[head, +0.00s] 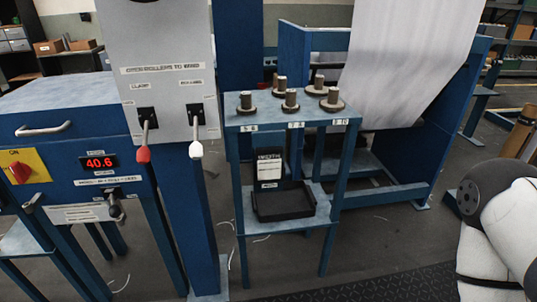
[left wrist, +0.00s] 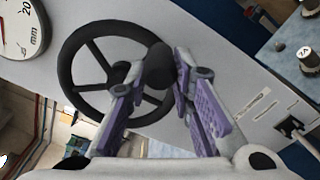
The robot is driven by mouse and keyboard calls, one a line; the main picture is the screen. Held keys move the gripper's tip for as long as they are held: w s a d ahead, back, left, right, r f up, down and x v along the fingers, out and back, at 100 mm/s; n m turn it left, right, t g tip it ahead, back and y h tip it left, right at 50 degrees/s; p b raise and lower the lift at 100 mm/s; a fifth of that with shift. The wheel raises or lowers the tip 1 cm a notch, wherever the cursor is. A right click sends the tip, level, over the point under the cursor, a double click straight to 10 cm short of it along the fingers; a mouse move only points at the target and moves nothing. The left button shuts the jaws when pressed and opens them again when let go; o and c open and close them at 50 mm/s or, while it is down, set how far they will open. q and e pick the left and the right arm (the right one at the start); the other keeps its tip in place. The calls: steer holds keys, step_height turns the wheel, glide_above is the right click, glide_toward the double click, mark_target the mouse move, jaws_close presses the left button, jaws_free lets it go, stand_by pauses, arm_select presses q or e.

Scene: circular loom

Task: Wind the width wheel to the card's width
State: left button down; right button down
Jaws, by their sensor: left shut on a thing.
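The black spoked width wheel (left wrist: 108,68) shows in the left wrist view, mounted on a pale grey panel. My left gripper (left wrist: 157,76) has its purple-padded fingers around the wheel's dark handle knob (left wrist: 158,60) and is shut on it. The wheel and left gripper are outside the head view.
A blue stand (head: 338,130) carries several pegged discs on top and the tray below. The grey panel (head: 165,75) has a red-tipped lever (head: 143,154) and a white-tipped lever (head: 196,149). A red readout (head: 99,162) shows 40.6. My right arm is at the right edge.

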arm_select(q)
steer(key=shift+s+d+r, duration=0.1)
steer(key=shift+d+r, duration=0.15)
steer(key=shift+r, duration=0.35)
steer(key=shift+d+r, duration=0.2)
steer(key=shift+r, duration=0.35)
steer(key=c, duration=1.7)
jaws_free()
steer(key=shift+w, duration=0.2)
steer(key=o, duration=0.4)
steer(key=shift+d+f, duration=0.2)
steer(key=shift+d, duration=0.05)
steer(key=shift+w+a, duration=0.1)
steer(key=shift+a, duration=0.1)
steer(key=shift+s, duration=0.35)
steer(key=v, duration=0.7)
steer(key=shift+s, duration=0.2)
